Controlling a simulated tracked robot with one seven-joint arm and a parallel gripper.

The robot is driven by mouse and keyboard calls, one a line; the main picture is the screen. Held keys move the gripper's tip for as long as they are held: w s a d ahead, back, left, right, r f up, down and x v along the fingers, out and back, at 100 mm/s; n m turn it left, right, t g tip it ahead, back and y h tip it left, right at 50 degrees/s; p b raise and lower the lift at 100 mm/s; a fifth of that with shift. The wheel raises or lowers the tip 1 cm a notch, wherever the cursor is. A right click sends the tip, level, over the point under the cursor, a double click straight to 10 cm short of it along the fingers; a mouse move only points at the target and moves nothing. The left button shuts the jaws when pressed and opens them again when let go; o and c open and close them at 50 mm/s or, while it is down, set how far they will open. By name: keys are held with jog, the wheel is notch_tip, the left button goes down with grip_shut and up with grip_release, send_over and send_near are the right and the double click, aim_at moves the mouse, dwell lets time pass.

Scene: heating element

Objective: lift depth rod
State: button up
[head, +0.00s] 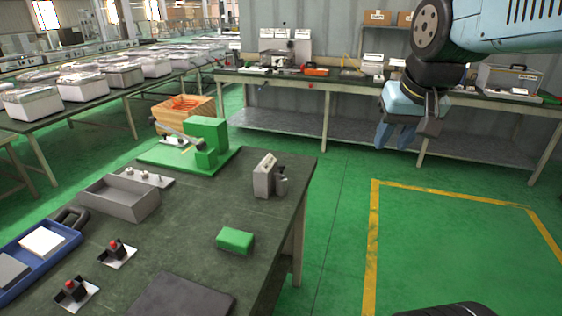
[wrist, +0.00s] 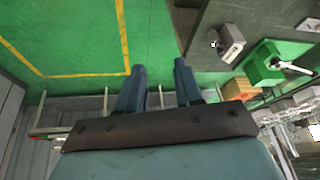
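No part can be singled out with certainty as the depth rod. A small grey block device (head: 264,176) with a darker fitting on its right side stands upright near the table's right edge. It also shows in the wrist view (wrist: 229,42). A green fixture (head: 207,133) with a grey lever arm (head: 178,131) stands at the table's far end, and shows in the wrist view too (wrist: 264,63). My gripper (head: 393,142) hangs in the air right of the table, apart from everything. In the wrist view its two fingers (wrist: 159,66) are spread with nothing between them.
The dark work table (head: 180,235) also holds a green block (head: 235,240), a grey open box (head: 120,200), a blue tray (head: 50,262) and two red-button switches (head: 116,250). A back bench (head: 325,82) runs behind my gripper.

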jog(key=w+a+r+m+g, duration=0.1)
jog(key=w+a, duration=0.3)
jog(key=w, duration=0.5)
jog(key=m+g, duration=0.2)
jog(key=g, duration=0.2)
send_over(281, 164)
notch_tip(281, 164, down, 10)
notch_tip(281, 164, down, 14)
jog(key=shift+s+r, duration=0.15)
jog(key=shift+r, duration=0.1)
grip_shut()
jog(key=shift+r, duration=0.15)
